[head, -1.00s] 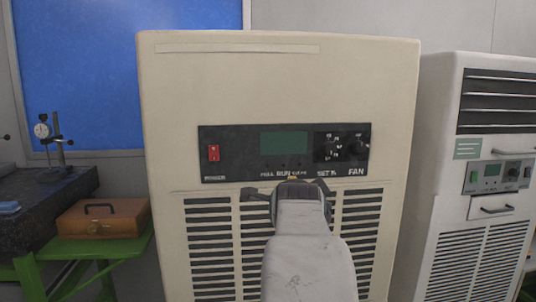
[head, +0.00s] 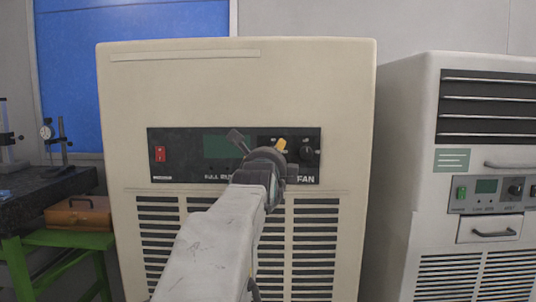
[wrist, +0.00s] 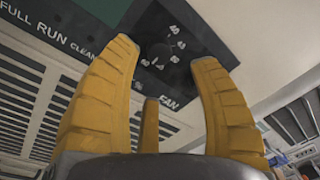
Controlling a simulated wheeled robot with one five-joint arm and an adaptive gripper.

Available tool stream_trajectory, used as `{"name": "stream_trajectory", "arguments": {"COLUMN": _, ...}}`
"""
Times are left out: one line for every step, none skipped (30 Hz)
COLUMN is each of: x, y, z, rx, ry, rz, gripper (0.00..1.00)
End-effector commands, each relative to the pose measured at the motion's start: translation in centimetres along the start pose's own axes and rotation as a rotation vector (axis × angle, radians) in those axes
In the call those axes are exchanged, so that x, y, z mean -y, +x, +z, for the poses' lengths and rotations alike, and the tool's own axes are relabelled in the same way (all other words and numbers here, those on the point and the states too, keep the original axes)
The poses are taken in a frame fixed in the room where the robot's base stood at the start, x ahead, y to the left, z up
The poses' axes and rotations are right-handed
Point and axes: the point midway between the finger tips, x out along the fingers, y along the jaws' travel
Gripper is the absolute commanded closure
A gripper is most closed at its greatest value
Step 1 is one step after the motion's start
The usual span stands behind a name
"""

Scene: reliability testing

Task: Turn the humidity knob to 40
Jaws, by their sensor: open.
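The black control panel (head: 190,175) is on the front of the beige cabinet. In the wrist view, a dark round knob (wrist: 158,55) with white numbers around it shows between my fingertips; its pointer is too dark to read. My gripper (head: 260,143) is in front of the panel, covering the SET % area in the head view. In the wrist view, my gripper (wrist: 163,52) is open, with yellow fingers either side of the knob and nothing held. Contact with the knob cannot be told. Another black knob (head: 306,150) sits to the right, above the FAN label.
The panel also has a red switch (head: 160,154) and a green display (head: 216,146). A white cabinet (head: 398,190) stands close on the right. A green table (head: 60,240) with a brown case (head: 78,214) is on the left.

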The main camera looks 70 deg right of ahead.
Motion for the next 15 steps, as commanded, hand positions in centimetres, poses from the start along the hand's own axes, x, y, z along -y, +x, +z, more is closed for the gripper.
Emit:
{"name": "stream_trajectory", "arguments": {"x": 0.1, "y": 0.7, "z": 0.1, "rx": -0.001, "ry": 0.000, "rz": 0.001, "gripper": 0.44}}
{"name": "stream_trajectory", "arguments": {"x": 0.1, "y": 1.1, "z": 0.1, "rx": -0.001, "ry": 0.000, "rz": 0.002, "gripper": 0.44}}
{"name": "stream_trajectory", "arguments": {"x": 0.2, "y": 1.6, "z": 0.1, "rx": -0.001, "ry": -0.001, "rz": 0.002, "gripper": 0.44}}
{"name": "stream_trajectory", "arguments": {"x": 0.1, "y": 2.0, "z": 0.1, "rx": -0.001, "ry": -0.001, "rz": 0.002, "gripper": 0.44}}
{"name": "stream_trajectory", "arguments": {"x": 0.1, "y": 2.4, "z": 0.1, "rx": -0.001, "ry": -0.001, "rz": 0.003, "gripper": 0.44}}
{"name": "stream_trajectory", "arguments": {"x": 0.2, "y": 2.9, "z": 0.1, "rx": -0.001, "ry": -0.001, "rz": 0.002, "gripper": 0.44}}
{"name": "stream_trajectory", "arguments": {"x": 0.1, "y": 3.2, "z": 0.1, "rx": -0.001, "ry": -0.001, "rz": 0.002, "gripper": 0.44}}
{"name": "stream_trajectory", "arguments": {"x": 0.1, "y": 3.5, "z": 0.1, "rx": -0.001, "ry": -0.002, "rz": 0.002, "gripper": 0.44}}
{"name": "stream_trajectory", "arguments": {"x": 0.1, "y": 3.9, "z": 0.1, "rx": 0.000, "ry": -0.002, "rz": 0.002, "gripper": 0.44}}
{"name": "stream_trajectory", "arguments": {"x": 0.1, "y": 4.2, "z": 0.1, "rx": 0.000, "ry": -0.002, "rz": 0.002, "gripper": 0.44}}
{"name": "stream_trajectory", "arguments": {"x": 0.1, "y": 4.5, "z": 0.1, "rx": 0.000, "ry": -0.002, "rz": 0.002, "gripper": 0.44}}
{"name": "stream_trajectory", "arguments": {"x": 0.1, "y": 4.8, "z": 0.1, "rx": 0.000, "ry": -0.002, "rz": 0.001, "gripper": 0.44}}
{"name": "stream_trajectory", "arguments": {"x": 0.1, "y": 5.0, "z": 0.1, "rx": 0.000, "ry": -0.002, "rz": 0.002, "gripper": 0.44}}
{"name": "stream_trajectory", "arguments": {"x": 0.1, "y": 5.2, "z": 0.1, "rx": -0.001, "ry": -0.002, "rz": 0.002, "gripper": 0.44}}
{"name": "stream_trajectory", "arguments": {"x": 0.0, "y": 5.4, "z": 0.1, "rx": -0.001, "ry": -0.002, "rz": 0.002, "gripper": 0.44}}
